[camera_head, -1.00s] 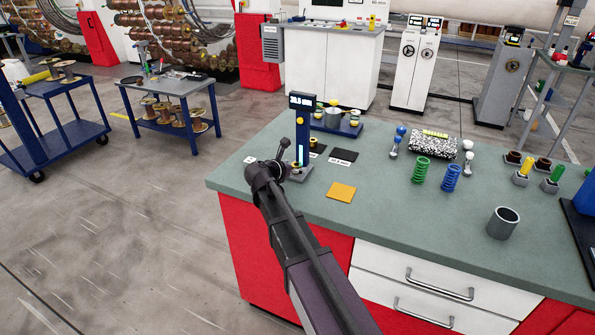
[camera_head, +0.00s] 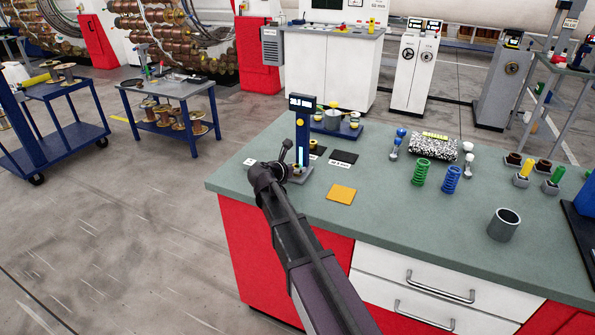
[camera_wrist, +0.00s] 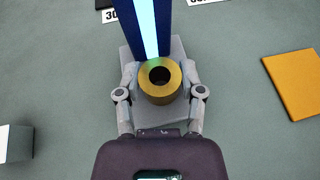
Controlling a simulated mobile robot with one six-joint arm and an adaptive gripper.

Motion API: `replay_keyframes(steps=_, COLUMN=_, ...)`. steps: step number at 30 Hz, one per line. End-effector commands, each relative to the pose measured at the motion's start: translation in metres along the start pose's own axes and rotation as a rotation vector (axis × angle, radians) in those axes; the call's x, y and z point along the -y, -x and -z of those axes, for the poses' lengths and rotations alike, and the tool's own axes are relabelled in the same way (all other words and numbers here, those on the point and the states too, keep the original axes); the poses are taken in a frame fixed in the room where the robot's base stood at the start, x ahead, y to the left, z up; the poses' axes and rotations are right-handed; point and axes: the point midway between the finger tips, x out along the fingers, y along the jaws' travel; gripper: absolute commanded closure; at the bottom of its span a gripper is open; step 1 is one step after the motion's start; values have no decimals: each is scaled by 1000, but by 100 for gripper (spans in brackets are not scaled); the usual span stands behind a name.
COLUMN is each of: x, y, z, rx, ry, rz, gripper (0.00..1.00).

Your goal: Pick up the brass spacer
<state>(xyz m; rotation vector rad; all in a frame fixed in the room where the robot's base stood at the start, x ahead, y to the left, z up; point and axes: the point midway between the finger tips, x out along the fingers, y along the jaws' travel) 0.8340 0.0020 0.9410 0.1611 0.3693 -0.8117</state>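The brass spacer (camera_wrist: 160,80) is a short gold ring with a dark centre hole. In the wrist view it is on the grey base (camera_wrist: 158,114) of a blue gauge, in front of its lit column. My gripper (camera_wrist: 162,78) has one finger on each side of the spacer. Narrow gaps seem to show between fingers and ring, so it looks open around it; contact at the tips is hard to tell. In the head view my gripper (camera_head: 285,160) is at the gauge (camera_head: 302,135) and largely hides the spacer.
An orange pad (camera_head: 341,195) and a dark pad (camera_head: 344,157) lie to the right on the green bench (camera_head: 380,220). A blue tray (camera_head: 337,128) with cups stands behind the gauge. Springs, a grey cup (camera_head: 503,226) and posts stand farther right. The bench's left edge is close.

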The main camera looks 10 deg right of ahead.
Motion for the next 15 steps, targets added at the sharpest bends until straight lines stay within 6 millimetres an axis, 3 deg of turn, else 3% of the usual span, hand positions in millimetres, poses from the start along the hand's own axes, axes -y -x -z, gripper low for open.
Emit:
replay_keyframes(steps=2, x=0, y=0, z=0, rx=-1, ry=-1, rz=0, gripper=100)
replay_keyframes(steps=15, x=0, y=1, z=-2, rx=-1, ry=0, rz=0, gripper=100)
